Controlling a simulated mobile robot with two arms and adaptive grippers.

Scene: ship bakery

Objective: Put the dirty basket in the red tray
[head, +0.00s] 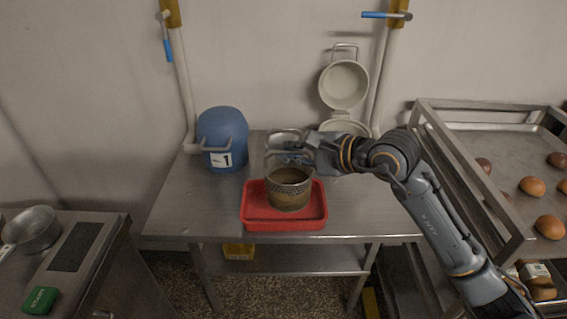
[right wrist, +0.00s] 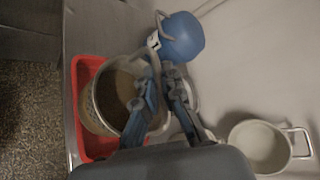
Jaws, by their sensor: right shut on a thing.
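The dirty basket (head: 288,195) is a round brown-and-grey mesh pot with a raised loop handle, and it appears upright. It is within the outline of the red tray (head: 285,225) on the metal table; whether its bottom touches the tray floor I cannot tell. My right gripper (head: 292,156) is above the basket's far side, shut on its handle. In the right wrist view the basket (right wrist: 101,100) is beside the fingers, with the red tray (right wrist: 84,74) under it. My left gripper is not in view.
A blue container (head: 222,135) marked 1 stands behind left on the table. An open pale pot (head: 343,88) with a raised lid is at the back right. A rack with bun trays (head: 500,165) is at right. A counter with a saucepan (head: 32,230) is at left.

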